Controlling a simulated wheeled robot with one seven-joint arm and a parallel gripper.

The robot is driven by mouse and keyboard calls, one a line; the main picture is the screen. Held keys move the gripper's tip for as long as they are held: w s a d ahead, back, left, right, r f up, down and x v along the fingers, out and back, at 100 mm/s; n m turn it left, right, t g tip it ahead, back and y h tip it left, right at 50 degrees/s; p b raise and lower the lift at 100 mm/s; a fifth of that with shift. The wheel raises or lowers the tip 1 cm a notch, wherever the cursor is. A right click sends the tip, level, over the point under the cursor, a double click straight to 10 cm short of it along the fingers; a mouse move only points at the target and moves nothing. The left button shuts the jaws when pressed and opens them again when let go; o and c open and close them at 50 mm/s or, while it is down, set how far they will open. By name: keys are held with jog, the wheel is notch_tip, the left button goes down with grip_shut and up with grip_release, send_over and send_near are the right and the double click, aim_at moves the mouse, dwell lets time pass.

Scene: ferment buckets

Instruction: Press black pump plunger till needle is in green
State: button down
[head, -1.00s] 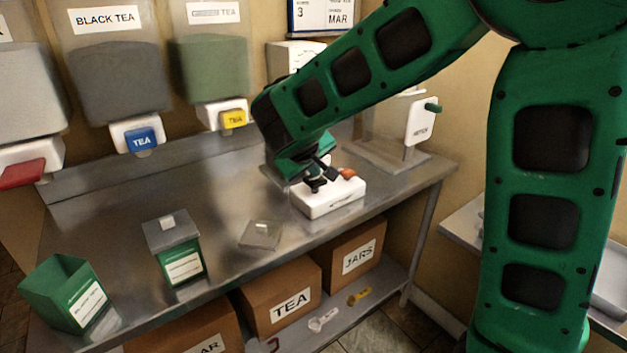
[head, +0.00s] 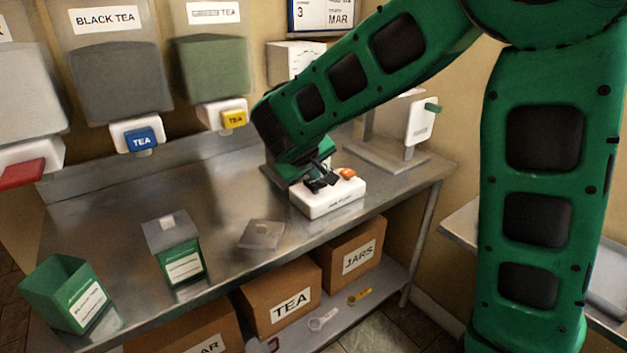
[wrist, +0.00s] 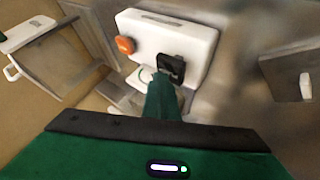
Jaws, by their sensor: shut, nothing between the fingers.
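The white pump unit (head: 330,203) stands on the steel bench, with an orange button (head: 347,173) on its top. In the wrist view the white unit (wrist: 180,32) shows the orange button (wrist: 124,45) and a square black plunger (wrist: 172,68). My gripper (head: 318,184) is shut and empty, its tips over the unit's top, left of the orange button. In the wrist view my gripper's green end (wrist: 163,97) reaches to the plunger's lower edge; I cannot tell whether they touch. A pale round dial (wrist: 145,75) is partly hidden by my gripper. Its needle cannot be made out.
A white sealing stand (head: 420,122) is at the bench's right end. A flat grey lid (head: 262,235), a lidded green tin (head: 180,262) and an open green tin (head: 70,295) stand to the left. Tea dispensers (head: 210,70) hang behind. The bench between is clear.

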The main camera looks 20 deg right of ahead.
aim_at(314, 183)
jog(key=shift+f, duration=1.05)
dwell(0.8)
jog(key=shift+r, duration=2.05)
jog(key=shift+r, duration=2.5)
dwell(0.3)
jog(key=shift+r, duration=1.85)
